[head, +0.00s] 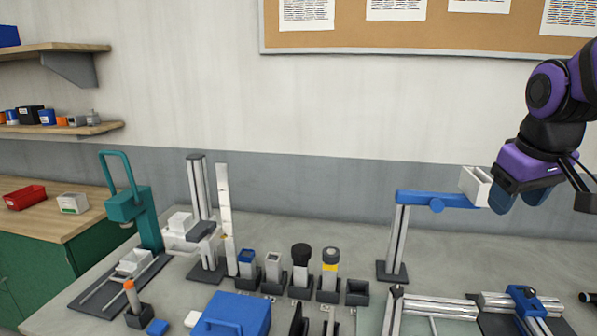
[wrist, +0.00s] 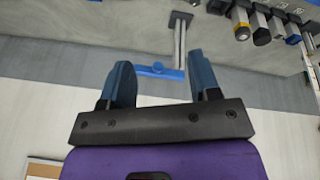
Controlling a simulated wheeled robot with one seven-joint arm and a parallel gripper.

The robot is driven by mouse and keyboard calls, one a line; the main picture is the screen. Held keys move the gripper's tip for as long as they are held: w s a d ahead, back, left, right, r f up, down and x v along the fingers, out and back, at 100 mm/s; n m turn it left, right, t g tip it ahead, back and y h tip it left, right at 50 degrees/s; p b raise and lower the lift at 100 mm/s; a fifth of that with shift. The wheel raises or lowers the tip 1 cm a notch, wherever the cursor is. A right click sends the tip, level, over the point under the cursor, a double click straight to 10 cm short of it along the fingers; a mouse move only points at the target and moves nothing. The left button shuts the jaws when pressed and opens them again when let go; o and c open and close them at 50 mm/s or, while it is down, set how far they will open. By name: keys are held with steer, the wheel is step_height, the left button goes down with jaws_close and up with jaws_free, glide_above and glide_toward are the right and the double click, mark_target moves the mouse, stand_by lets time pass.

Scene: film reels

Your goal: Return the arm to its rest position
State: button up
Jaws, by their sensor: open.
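My gripper (head: 519,197) is at the right of the head view, raised above the bench and pointing down. Its two blue fingers are apart with nothing seen between them. In the wrist view my gripper (wrist: 160,62) also shows open and empty. In the head view it appears just right of a white block (head: 475,186) at the end of a blue arm (head: 420,198) on an upright stand. I cannot tell whether they touch. The blue arm (wrist: 160,71) shows beyond the fingertips in the wrist view.
Several small holders (head: 300,270) stand along the bench middle, behind a blue case (head: 232,314). A green press (head: 133,205) and a white-armed stand (head: 197,215) are at left. A rail fixture (head: 440,306) lies at front right. A corkboard (head: 420,38) hangs on the wall.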

steer(key=s+a+m+t+y, duration=0.1)
steer(key=s+a, duration=0.5)
steer(key=s, duration=0.5)
steer(key=shift+s+r+t, duration=0.25)
steer(key=shift+s+t, duration=0.05)
steer(key=shift+s, duration=0.05)
